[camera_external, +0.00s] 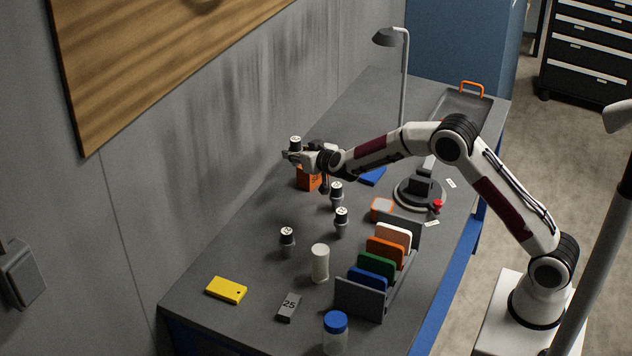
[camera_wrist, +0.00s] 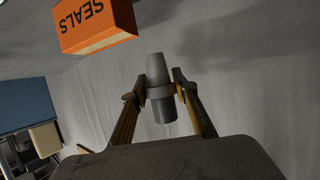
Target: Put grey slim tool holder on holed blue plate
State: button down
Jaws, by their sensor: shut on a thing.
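My gripper (camera_external: 298,156) is shut on a grey slim tool holder (camera_wrist: 160,72), with one finger on each side of its collar in the wrist view. In the external view the held holder's pale marked top (camera_external: 295,140) shows above the fingers, roughly upright, near the wall and close to the orange box. A flat blue plate (camera_external: 373,177) lies on the bench beyond my forearm, to the right of my gripper. My arm partly hides it and no hole can be made out. The gripper is apart from this plate.
The orange SEALS box (camera_external: 306,182) is below my gripper; it shows in the wrist view (camera_wrist: 97,25). Several similar holders (camera_external: 341,222) stand mid-bench. A card rack (camera_external: 361,299), white cylinder (camera_external: 320,264), yellow plate (camera_external: 226,290) and blue-lidded jar (camera_external: 335,335) are nearer. A round fixture (camera_external: 419,194) stands right.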

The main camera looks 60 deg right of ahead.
jog(key=s+d+r+m+g+h, duration=0.1)
jog(key=s+d+m+h, duration=0.1)
jog(key=s+d, duration=0.3)
jog(key=s+d+r+m+g+h, duration=0.1)
jog(key=s+d+m+g+h, duration=0.15)
jog(key=d, duration=0.45)
jog(key=m+g+h, duration=0.2)
jog(key=m+g, duration=0.2)
send_over(373, 173)
jog(key=f, duration=0.1)
jog(key=shift+w+d+f, duration=0.1)
jog(key=shift+w+d, duration=0.1)
jog(key=shift+d, duration=0.25)
jog(key=shift+f, duration=3.15)
jog(key=shift+f, duration=1.85)
jog(key=shift+f, duration=0.15)
jog(key=c, duration=1.6)
grip_release()
